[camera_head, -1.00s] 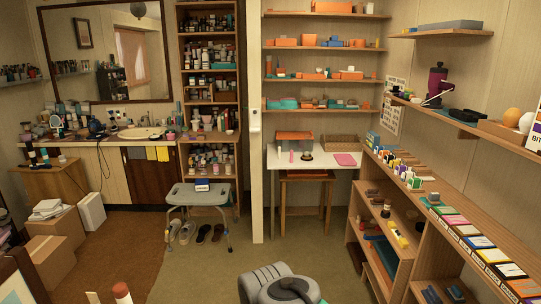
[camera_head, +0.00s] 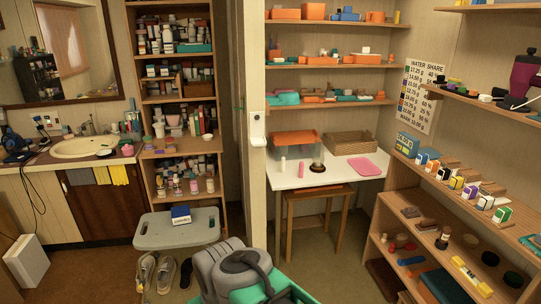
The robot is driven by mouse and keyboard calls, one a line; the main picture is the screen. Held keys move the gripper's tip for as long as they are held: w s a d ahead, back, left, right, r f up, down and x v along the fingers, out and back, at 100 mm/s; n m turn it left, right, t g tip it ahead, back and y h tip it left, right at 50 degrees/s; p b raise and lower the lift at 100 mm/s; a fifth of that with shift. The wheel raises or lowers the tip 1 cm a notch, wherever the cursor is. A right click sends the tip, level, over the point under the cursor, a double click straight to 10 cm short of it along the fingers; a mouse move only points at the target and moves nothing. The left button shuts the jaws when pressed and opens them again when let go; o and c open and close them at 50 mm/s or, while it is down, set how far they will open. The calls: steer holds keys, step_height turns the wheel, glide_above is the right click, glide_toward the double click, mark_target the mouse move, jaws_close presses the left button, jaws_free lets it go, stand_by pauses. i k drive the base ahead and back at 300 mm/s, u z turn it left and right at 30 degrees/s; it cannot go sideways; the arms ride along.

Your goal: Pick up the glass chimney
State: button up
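A small clear upright shape, which looks like the glass chimney (camera_head: 318,156), stands over a dark round base on the white table (camera_head: 345,183) in the middle of the head view. It is small and faint, so its outline and whether it sits in or on the base are hard to tell. A white cylinder (camera_head: 283,164) and a pink cylinder (camera_head: 301,169) stand to its left. Part of my own arm shows at the bottom centre, well in front of the table. My gripper's fingers are not in view.
An orange bin (camera_head: 295,145) and a woven basket (camera_head: 349,143) stand at the table's back; a pink tray (camera_head: 364,167) lies right. A stool (camera_head: 318,195) is underneath. A grey bench (camera_head: 177,228) stands left, loaded shelves (camera_head: 455,235) right. Floor before the table is partly clear.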

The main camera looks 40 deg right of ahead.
mark_target(319, 159)
steer(key=i, duration=1.65)
steer(key=z, duration=1.8)
